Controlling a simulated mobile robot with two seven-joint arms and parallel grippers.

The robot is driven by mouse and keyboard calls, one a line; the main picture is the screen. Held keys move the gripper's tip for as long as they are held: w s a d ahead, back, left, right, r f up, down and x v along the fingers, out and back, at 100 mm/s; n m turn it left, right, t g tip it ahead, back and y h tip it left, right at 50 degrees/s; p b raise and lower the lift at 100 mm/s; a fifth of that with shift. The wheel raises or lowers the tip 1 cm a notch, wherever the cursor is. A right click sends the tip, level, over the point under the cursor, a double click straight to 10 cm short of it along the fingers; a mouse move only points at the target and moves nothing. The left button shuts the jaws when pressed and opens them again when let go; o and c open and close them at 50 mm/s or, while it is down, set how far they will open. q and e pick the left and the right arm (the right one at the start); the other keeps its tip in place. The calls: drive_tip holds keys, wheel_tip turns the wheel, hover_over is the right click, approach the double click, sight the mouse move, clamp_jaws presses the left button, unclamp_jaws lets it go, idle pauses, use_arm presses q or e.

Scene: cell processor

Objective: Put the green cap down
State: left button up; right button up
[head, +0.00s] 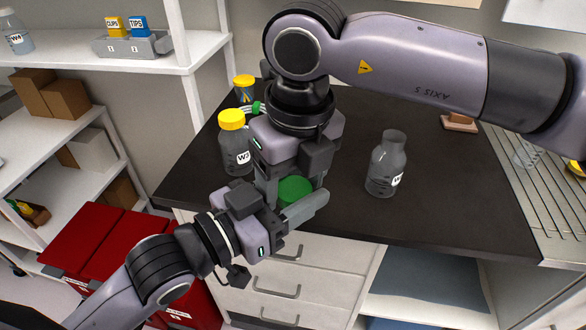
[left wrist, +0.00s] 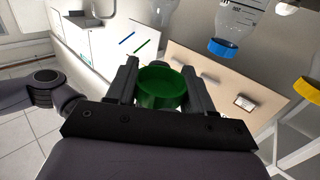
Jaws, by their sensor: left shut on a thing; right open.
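The green cap (head: 295,190) is held between the fingers of my left gripper (head: 296,198), above the front edge of the dark countertop (head: 350,222). In the left wrist view the cap (left wrist: 162,88) sits between both fingers of my left gripper (left wrist: 160,72). My right gripper (head: 292,178) points down over the cap, with its open fingers on either side; I cannot tell whether they touch it. An uncapped clear bottle (head: 385,170) stands upright on the countertop to the right of the grippers.
A yellow-capped bottle labelled W3 (head: 236,142) stands close left of my right gripper. Behind it is another yellow-topped item (head: 243,88). A wire rack (head: 535,185) is at the right. Red bins (head: 120,240) stand at lower left. The countertop around the uncapped bottle is clear.

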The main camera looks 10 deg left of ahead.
drive_tip(key=c, duration=0.8)
use_arm(q)
drive_tip(key=o, duration=1.1)
use_arm(e)
drive_tip(key=shift+s, duration=0.1)
drive_tip(key=shift+c, duration=0.4)
